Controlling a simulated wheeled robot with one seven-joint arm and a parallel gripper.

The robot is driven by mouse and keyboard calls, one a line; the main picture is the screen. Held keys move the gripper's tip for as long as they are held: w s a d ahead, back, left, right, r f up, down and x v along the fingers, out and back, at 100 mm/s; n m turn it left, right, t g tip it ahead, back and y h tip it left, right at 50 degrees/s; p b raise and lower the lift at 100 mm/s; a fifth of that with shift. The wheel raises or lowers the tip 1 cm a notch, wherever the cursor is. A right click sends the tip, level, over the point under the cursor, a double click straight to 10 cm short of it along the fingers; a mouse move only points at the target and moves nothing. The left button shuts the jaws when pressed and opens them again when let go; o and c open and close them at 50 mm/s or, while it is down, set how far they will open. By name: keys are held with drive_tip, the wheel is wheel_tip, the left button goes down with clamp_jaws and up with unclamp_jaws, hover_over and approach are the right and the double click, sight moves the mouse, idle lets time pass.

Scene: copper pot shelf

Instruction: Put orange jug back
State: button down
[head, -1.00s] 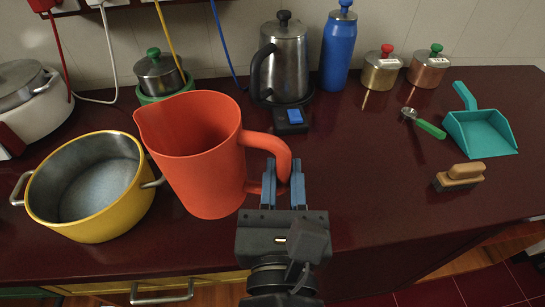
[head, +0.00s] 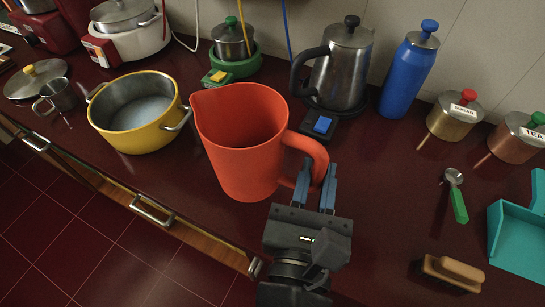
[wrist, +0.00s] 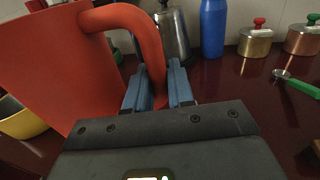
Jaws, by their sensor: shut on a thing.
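The orange jug (head: 240,150) is upright over the dark red counter in the head view, its spout to the left and its handle to the right. My gripper (head: 315,185) is shut on the lower part of the jug's handle. In the wrist view the blue fingers of my gripper (wrist: 158,88) sit on both sides of the handle, and the jug (wrist: 60,70) fills the left. I cannot tell whether the jug's base touches the counter.
A yellow pot (head: 140,135) stands left of the jug. A steel kettle (head: 342,70) and blue bottle (head: 408,75) stand behind. Canisters (head: 455,117), a green-handled scoop (head: 457,200), a brush (head: 452,270) and a teal dustpan (head: 515,240) are at the right.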

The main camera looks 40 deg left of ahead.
drive_tip(key=shift+w+a+f+b, duration=0.5)
drive_tip(key=shift+w+a+f, duration=0.6)
drive_tip(key=shift+a+f, duration=0.5)
drive_tip(key=shift+w+a+f+b, duration=0.55)
drive_tip(key=shift+w+a+f, duration=0.65)
drive_tip(key=shift+f, duration=0.65)
drive_tip(key=shift+w+a+f+b, duration=0.5)
drive_tip(key=shift+w+a+f, duration=0.55)
drive_tip(key=shift+a+f, duration=0.55)
drive_tip(key=shift+d+f, duration=0.2)
drive_tip(key=shift+f, duration=0.05)
drive_tip(key=shift+f, duration=0.1)
drive_tip(key=c, duration=1)
unclamp_jaws()
